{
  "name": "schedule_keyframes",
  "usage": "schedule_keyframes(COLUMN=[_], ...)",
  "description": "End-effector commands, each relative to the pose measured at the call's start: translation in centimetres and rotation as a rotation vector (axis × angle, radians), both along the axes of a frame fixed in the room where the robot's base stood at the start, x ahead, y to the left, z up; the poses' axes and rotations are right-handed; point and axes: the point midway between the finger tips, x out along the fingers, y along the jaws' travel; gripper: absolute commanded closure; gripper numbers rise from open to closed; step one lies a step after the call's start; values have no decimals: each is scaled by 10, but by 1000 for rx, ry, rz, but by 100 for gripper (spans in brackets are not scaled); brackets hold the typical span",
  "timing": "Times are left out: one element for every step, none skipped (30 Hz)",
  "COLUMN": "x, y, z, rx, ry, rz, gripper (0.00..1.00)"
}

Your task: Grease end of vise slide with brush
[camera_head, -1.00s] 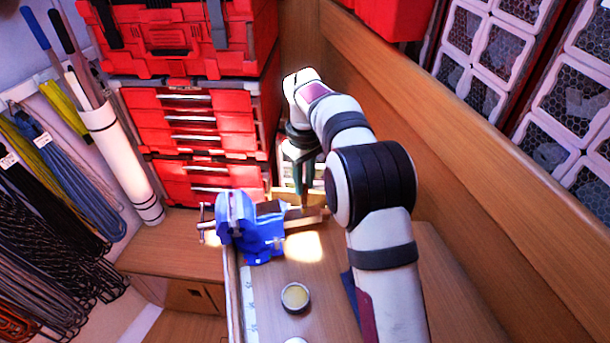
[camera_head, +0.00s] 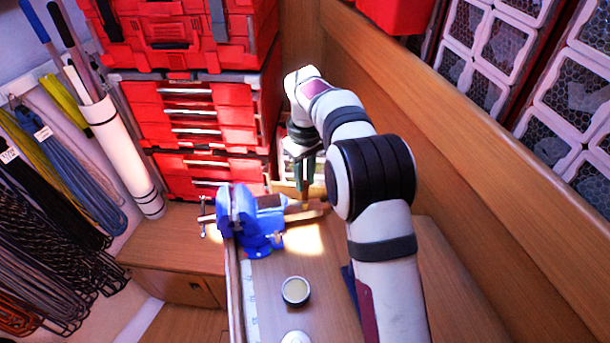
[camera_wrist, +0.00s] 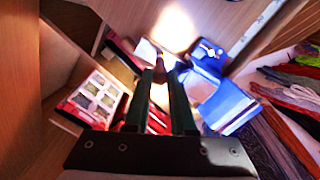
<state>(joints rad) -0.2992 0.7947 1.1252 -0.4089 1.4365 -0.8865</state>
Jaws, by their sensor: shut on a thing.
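The blue vise (camera_head: 262,238) stands on the bench, and its body also shows in the wrist view (camera_wrist: 228,103). Its metal slide (camera_head: 318,210) sticks out to the right. My gripper (camera_head: 306,188) points down over the slide's outer end, its green fingers shut on a narrow brush. The brush's small brown tip (camera_head: 306,206) is at the slide end; whether it touches cannot be told. In the wrist view my gripper (camera_wrist: 160,76) hides most of the brush. An open round tin with pale contents (camera_head: 295,290) stands in front of the vise.
Red drawer boxes (camera_head: 205,120) stand behind the vise. A wooden wall (camera_head: 450,160) runs along the right, near my arm. A white round thing (camera_head: 295,338) is at the bottom edge. Coiled lines (camera_head: 60,230) hang at the left.

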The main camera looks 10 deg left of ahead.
Motion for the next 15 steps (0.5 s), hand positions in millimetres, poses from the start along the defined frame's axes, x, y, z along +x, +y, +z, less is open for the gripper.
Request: schedule_keyframes(x=[0, 0, 0, 0, 0, 0, 0, 0, 0, 0, 0, 1, 1, 2, 3], y=[0, 0, 0, 0, 0, 0, 0, 0, 0, 0, -1, -3, -4, -6, -8], z=[-1, -1, -2, -2, -3, -3, -4, -4, -4, -4, -4, -4, -3, -3, -3], rx=[0, 0, 1, 1, 1, 1, 1, 1, 1, 1, 1, 1, 1, 1, 0], ry=[0, 0, 1, 1, 1, 1, 1, 1, 1, 1, 1, 1, 1, 1, 0], rz=[0, 0, -1, -1, -1, -1, -1, -1, -1, -1, -1, -1, -1, -1, -2], gripper=[100, 100, 100, 100, 100, 100, 100, 100, 100, 100, 100, 100, 100, 100, 100])
